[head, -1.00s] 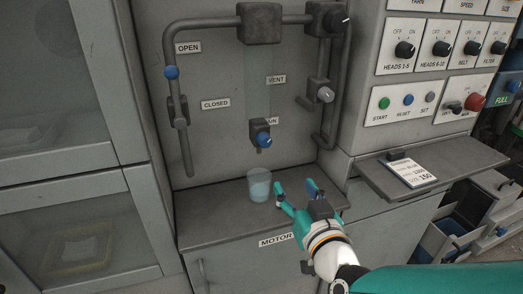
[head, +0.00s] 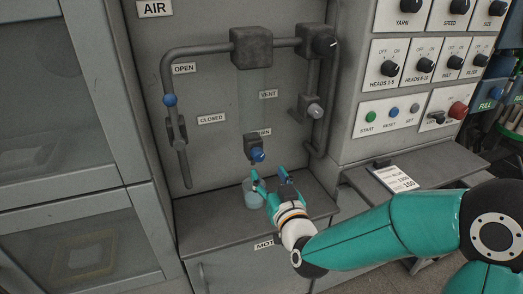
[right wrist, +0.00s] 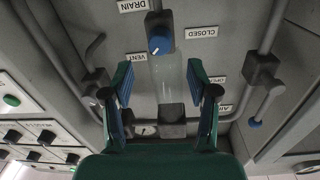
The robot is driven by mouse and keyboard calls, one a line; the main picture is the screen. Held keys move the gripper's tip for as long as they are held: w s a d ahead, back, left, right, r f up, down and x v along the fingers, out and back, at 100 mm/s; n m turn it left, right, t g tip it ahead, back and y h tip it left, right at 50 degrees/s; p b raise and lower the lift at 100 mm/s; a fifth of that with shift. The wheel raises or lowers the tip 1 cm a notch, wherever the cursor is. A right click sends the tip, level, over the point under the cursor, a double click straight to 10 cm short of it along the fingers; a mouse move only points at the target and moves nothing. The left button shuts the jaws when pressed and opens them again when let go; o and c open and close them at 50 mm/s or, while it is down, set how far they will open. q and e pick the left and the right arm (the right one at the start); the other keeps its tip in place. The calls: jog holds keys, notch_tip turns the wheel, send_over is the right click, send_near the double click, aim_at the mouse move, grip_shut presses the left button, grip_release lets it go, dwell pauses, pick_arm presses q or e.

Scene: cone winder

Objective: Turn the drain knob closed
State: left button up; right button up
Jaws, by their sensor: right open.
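The blue drain knob (head: 257,155) sits on a dark valve body low on the grey panel, above a clear cup of bluish liquid (head: 252,198) on the ledge. The right wrist view shows the knob (right wrist: 159,45) beyond the fingertips, beside the DRAIN label (right wrist: 133,5). My right gripper (head: 271,179) is open and empty, just below and right of the knob, in front of the cup, which it partly hides. In the right wrist view my open fingers (right wrist: 159,82) stand wide apart with the knob ahead between them, not touching it. My left gripper is not in view.
A blue-tipped lever (head: 169,100) sits on the left pipe between the OPEN and CLOSED labels. A grey vent knob (head: 314,110) is at right. The switch panel (head: 405,95) and a small shelf with a card (head: 396,179) stand farther right.

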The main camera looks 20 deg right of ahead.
aim_at(260, 158)
jog(key=w+p, duration=0.1)
jog(key=w, duration=0.6)
jog(key=shift+w+p, duration=0.3)
jog(key=shift+p, duration=0.05)
jog(key=shift+c, duration=0.3)
jog(key=c, duration=1.1)
jog(key=shift+d, duration=0.1)
grip_shut()
